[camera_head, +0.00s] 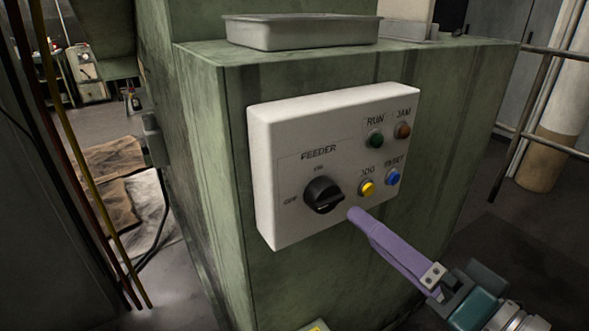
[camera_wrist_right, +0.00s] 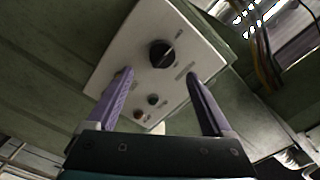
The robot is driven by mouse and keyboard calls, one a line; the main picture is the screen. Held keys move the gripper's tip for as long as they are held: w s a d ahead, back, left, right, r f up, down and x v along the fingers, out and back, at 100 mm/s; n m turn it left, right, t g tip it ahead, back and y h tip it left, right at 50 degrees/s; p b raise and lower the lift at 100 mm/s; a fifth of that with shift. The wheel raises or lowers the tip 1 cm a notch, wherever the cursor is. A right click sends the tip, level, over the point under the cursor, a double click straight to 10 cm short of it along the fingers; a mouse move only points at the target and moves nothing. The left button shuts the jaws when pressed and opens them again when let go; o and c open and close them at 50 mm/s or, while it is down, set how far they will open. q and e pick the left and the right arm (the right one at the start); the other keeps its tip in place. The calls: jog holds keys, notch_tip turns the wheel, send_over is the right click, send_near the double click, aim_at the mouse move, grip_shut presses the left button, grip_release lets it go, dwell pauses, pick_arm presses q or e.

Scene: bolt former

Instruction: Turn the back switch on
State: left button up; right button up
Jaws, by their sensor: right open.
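A white control panel (camera_head: 272,135) is fixed to the front of a green machine. It carries a black rotary switch (camera_head: 323,195) labelled FEEDER, with ON above it and OFF to its left. The switch's handle lies closer to the OFF–right line than upright; its exact setting is hard to tell. My right gripper (camera_head: 354,214) is below and right of the switch, in front of the panel's lower edge, apart from the switch. In the right wrist view the purple fingers (camera_wrist_right: 158,78) are open and empty, with the switch (camera_wrist_right: 162,53) beyond their tips. My left gripper is not in view.
Right of the switch are a yellow JOG button (camera_head: 367,188), a blue RESET button (camera_head: 393,177), a green RUN light (camera_head: 375,139) and an amber JAM light (camera_head: 402,130). A metal tray (camera_head: 300,34) sits on the machine top. A railing (camera_head: 535,90) stands at right.

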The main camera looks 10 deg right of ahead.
aim_at(332, 203)
jog(key=b+x, duration=0.1)
jog(key=x, duration=0.1)
jog(key=b+x, duration=0.1)
jog(key=x, duration=0.2)
jog(key=b+x, duration=0.2)
jog(key=x, duration=0.1)
jog(key=shift+a+f, duration=0.25)
jog(key=shift+a, duration=0.1)
jog(key=shift+r+n, duration=0.15)
jog(key=shift+n, duration=1.05)
jog(key=n, duration=0.2)
jog(key=shift+s+n+b, duration=0.1)
jog(key=shift+n+b, duration=0.2)
jog(key=shift+n, duration=0.1)
jog(key=shift+d+r+n+p, duration=0.15)
jog(key=shift+n+p, duration=0.2)
jog(key=shift+n, duration=0.55)
jog(key=n, duration=0.2)
jog(key=shift+n, duration=1)
grip_shut()
